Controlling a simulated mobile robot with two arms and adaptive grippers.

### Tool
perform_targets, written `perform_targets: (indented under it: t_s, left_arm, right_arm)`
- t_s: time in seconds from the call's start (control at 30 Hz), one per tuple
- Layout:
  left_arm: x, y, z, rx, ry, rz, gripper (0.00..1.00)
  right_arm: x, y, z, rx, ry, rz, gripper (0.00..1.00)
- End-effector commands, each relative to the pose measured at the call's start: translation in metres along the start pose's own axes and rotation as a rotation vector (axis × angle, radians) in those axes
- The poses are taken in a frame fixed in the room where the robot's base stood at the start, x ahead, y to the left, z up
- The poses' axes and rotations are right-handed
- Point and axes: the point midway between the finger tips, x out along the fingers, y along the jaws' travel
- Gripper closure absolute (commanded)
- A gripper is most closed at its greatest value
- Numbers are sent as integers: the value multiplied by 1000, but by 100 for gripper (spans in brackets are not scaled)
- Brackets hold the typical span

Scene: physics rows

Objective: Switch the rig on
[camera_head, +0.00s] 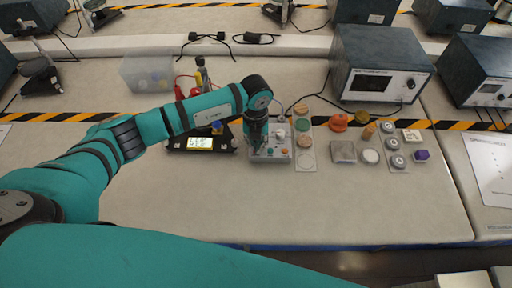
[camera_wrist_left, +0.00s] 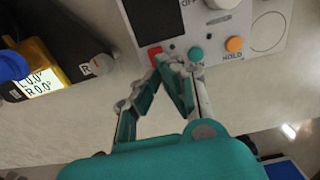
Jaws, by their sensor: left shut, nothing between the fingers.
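The rig is a light grey control box (camera_head: 281,154) on the bench in the head view, partly hidden by my left gripper. In the left wrist view its panel (camera_wrist_left: 214,30) shows a dark display (camera_wrist_left: 150,18), a white knob (camera_wrist_left: 222,4) by the letters "OFF", a red square (camera_wrist_left: 154,52), a teal button (camera_wrist_left: 196,54) and an orange button (camera_wrist_left: 234,44) marked "HOLD". My left gripper (camera_wrist_left: 166,60) is shut and empty, pointing at the panel's near edge between the red square and the teal button. I cannot tell whether it touches. My right gripper is not in view.
A black device with a lit display (camera_head: 200,143) stands just left of the box. Sample discs (camera_head: 305,140), a grey block (camera_head: 343,152) and weights (camera_head: 392,144) lie to the right. A large instrument (camera_head: 378,70) stands behind. The bench front is clear.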

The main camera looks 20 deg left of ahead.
Motion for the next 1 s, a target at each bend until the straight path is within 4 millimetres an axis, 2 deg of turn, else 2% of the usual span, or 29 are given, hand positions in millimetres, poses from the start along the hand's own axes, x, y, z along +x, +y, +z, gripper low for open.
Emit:
perform_targets:
  t_s: [1.0]
  left_arm:
    - [16, 0, 0, 0, 0, 0, 100]
  right_arm:
    - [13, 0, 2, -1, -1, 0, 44]
